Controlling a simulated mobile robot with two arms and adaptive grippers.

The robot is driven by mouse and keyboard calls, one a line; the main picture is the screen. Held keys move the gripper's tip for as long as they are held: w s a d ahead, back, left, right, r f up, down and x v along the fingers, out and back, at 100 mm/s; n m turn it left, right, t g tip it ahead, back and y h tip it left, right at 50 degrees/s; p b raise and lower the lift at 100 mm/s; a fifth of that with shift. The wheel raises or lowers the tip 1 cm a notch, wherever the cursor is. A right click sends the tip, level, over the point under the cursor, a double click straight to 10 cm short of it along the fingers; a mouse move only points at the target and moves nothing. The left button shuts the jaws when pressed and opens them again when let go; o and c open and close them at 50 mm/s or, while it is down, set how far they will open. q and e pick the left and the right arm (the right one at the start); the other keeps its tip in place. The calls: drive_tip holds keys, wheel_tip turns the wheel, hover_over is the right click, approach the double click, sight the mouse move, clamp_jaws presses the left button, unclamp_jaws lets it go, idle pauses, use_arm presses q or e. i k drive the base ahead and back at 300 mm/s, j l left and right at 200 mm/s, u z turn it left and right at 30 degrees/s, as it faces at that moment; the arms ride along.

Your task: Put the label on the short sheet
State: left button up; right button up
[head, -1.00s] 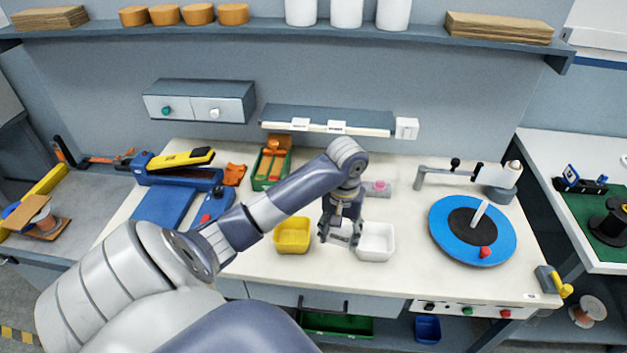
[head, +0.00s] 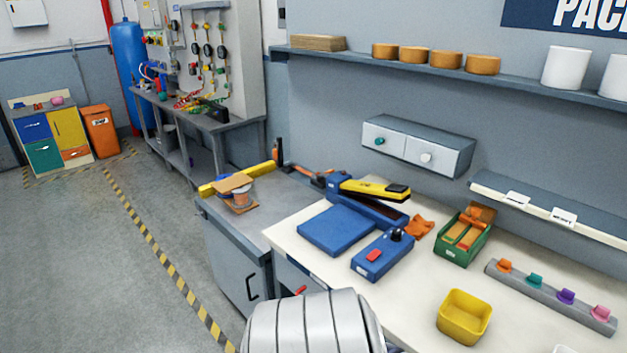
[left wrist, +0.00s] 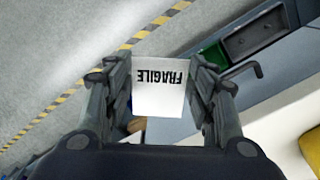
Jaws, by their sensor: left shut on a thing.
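A white label printed FRAGILE (left wrist: 158,92) is held between the fingers of my left gripper (left wrist: 160,88) in the left wrist view; the print is upside down there. The gripper is shut on it, over the floor and bench edge. In the head view the gripper is out of the picture. Small brown cardboard sheets (head: 231,183) lie with a reel on the grey side bench in the head view. A stack of brown sheets (head: 317,42) lies on the wall shelf. I cannot tell which is the short sheet. My right gripper is not in view.
The white bench holds a blue device with a yellow arm (head: 372,190), a blue box with a red button (head: 382,256), a green box (head: 462,238), a yellow bin (head: 464,318) and a rail with coloured clips (head: 550,295). The floor at left is clear.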

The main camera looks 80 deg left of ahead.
sight(229, 183)
drive_tip(key=j+u, duration=0.15)
drive_tip(key=u, duration=0.25)
drive_tip(key=j+u, duration=0.15)
drive_tip(key=u, duration=0.2)
drive_tip(key=j+u, duration=0.15)
drive_tip(key=u, duration=0.25)
drive_tip(key=j+u, duration=0.15)
drive_tip(key=u, duration=0.25)
drive_tip(key=i+j+u, duration=0.25)
drive_tip(key=j, duration=0.3)
drive_tip(key=i+j+u, duration=0.2)
drive_tip(key=j, duration=0.35)
drive_tip(key=i+j+u, duration=0.25)
drive_tip(key=j, duration=0.25)
drive_tip(key=i+j+u, duration=0.25)
drive_tip(key=i+j, duration=0.45)
drive_tip(key=j, duration=0.15)
drive_tip(key=i+j, duration=0.45)
drive_tip(key=j, duration=0.1)
